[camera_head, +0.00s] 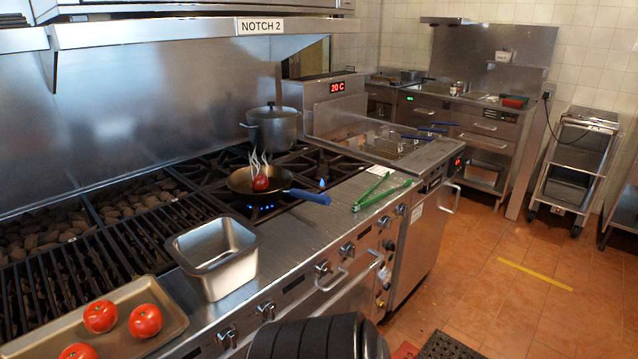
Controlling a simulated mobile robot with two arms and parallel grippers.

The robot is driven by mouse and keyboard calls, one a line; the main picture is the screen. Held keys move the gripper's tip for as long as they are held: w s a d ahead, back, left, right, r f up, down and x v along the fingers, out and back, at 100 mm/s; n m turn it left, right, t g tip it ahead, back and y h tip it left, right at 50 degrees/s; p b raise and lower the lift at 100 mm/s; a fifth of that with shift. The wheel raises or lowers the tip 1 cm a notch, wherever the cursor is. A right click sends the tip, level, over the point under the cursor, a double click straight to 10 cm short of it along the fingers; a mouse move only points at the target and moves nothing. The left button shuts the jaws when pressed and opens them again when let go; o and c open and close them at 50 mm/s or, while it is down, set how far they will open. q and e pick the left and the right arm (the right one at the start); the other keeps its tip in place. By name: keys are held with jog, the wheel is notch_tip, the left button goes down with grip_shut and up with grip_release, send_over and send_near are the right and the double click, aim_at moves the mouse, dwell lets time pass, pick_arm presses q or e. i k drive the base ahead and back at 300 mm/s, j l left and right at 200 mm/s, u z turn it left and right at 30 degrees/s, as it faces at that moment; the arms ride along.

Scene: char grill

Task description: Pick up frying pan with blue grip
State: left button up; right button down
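A dark frying pan (240,182) sits on a burner of the stove, with blue flames (262,207) under it. Its blue grip (308,196) points right, toward the steel front ledge of the stove. A red tomato (261,183) lies in the pan, and pale steam rises from it. Neither of my grippers shows in the head view. A black rounded part of my own body is at the bottom centre, well below the pan and apart from it.
A steel container (214,262) and a tray (160,293) with tomatoes stand at the front left. Green tongs (380,193) lie right of the blue grip. A lidded pot (273,127) stands behind the pan. The ledge between container and tongs is clear.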

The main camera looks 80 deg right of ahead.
aim_at(239, 182)
jog(key=z, duration=2.4)
